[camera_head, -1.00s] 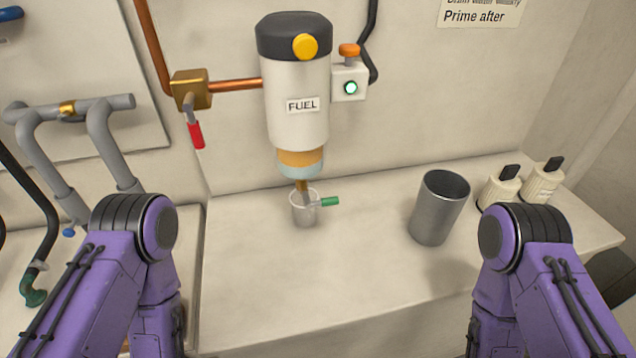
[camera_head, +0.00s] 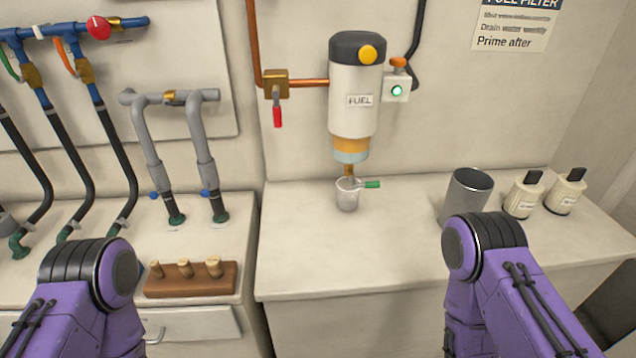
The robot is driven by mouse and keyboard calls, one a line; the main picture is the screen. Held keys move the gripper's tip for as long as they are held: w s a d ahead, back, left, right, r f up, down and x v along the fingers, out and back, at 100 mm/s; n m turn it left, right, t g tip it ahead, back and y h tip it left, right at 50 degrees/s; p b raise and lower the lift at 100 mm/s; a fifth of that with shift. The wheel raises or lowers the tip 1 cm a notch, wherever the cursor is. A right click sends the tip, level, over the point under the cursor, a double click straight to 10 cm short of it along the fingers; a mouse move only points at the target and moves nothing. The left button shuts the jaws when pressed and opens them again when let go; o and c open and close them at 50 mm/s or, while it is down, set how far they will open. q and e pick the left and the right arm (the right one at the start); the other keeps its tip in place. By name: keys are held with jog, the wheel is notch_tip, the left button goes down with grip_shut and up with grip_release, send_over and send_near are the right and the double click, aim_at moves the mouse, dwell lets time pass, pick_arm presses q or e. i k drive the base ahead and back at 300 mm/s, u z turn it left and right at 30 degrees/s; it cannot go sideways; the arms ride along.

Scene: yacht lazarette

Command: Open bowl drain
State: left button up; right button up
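The fuel filter (camera_head: 356,95) is a white cylinder with a black top, a yellow knob and a "FUEL" label, mounted on the back wall. Its bowl (camera_head: 351,148) at the bottom is amber above pale blue. A brass drain (camera_head: 348,170) points down from the bowl into a small clear cup (camera_head: 347,195) on the counter. A green lever (camera_head: 372,184) sticks out to the right at the cup's rim, roughly horizontal. Both my purple arms show at the lower edge, left and right, short of the filter. Neither gripper is in view.
A grey metal canister (camera_head: 465,194) and two cream bottles (camera_head: 523,194) with black caps stand on the counter (camera_head: 330,265) at right. A red-handled valve (camera_head: 277,112) hangs on the copper pipe. Wooden plugs in a rack (camera_head: 195,283) and hoses lie left. The counter's front middle is clear.

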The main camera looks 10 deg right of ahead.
aim_at(376, 184)
jog(key=u, duration=3.1)
jog(key=k, duration=2.15)
jog(key=z, duration=1.9)
